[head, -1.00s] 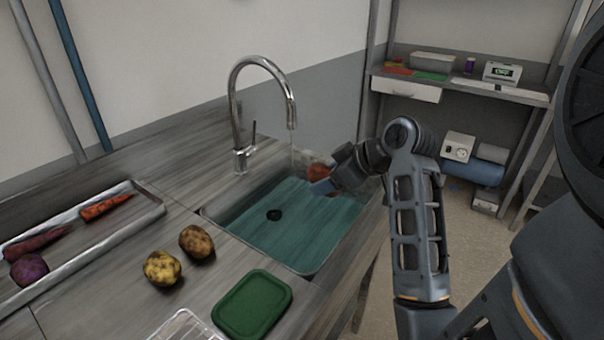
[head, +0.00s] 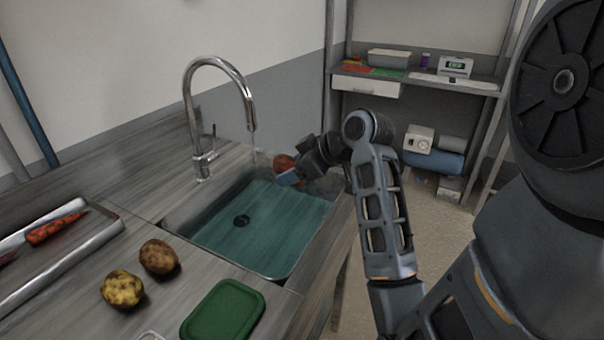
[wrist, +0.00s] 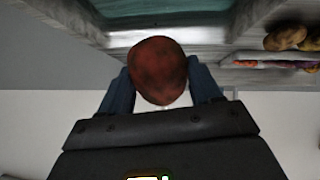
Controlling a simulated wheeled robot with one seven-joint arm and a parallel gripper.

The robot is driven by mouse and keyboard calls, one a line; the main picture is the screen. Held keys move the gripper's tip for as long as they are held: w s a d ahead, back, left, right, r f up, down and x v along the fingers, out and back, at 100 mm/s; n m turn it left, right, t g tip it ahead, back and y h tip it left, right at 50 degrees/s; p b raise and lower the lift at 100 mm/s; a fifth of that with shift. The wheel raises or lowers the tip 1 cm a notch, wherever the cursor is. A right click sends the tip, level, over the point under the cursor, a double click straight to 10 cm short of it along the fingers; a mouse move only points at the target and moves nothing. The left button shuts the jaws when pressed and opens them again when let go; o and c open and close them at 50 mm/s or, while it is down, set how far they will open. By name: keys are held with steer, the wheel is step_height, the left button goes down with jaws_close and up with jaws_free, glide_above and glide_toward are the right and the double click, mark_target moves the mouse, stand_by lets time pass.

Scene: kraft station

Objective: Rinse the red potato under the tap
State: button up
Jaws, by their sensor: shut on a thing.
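The red potato (head: 284,162) is held between the fingers of my gripper (head: 290,176) over the back right part of the sink (head: 287,255). In the wrist view the red potato (wrist: 158,70) sits between the two dark blue fingers, which touch its sides. The chrome tap (head: 188,105) arches over the sink, and a thin stream of water (head: 253,142) falls from its spout. In the head view the potato is just right of the stream. I cannot tell whether water touches it.
A brown potato (head: 159,257) and a yellow potato (head: 122,289) lie on the counter left of the sink. A green board (head: 223,311) lies in front of it. A metal tray (head: 98,240) with a carrot (head: 55,229) is at far left. A shelf (head: 470,84) stands behind.

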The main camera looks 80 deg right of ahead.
steer(key=w+d+f+b, duration=0.1)
steer(key=w+d, duration=0.3)
steer(key=w, duration=0.3)
steer(key=shift+w+f, duration=0.15)
steer(key=shift+f, duration=0.15)
stand_by(0.6)
steer(key=shift+d, duration=0.15)
steer(key=shift+s+d, duration=0.3)
steer(key=shift+d, duration=0.05)
steer(key=shift+a, duration=0.1)
steer(key=shift+w+a, duration=0.3)
steer(key=shift+a, duration=0.15)
steer(key=shift+s, duration=0.1)
steer(key=shift+s+a+p, duration=0.35)
steer(key=shift+s+a, duration=0.3)
steer(key=shift+s, duration=0.5)
steer(key=shift+s+a+p, duration=0.3)
steer(key=shift+s+a, duration=0.3)
steer(key=shift+s, duration=0.55)
steer(key=shift+s+a+p, duration=0.35)
steer(key=shift+s+a, duration=0.3)
steer(key=shift+s, duration=0.5)
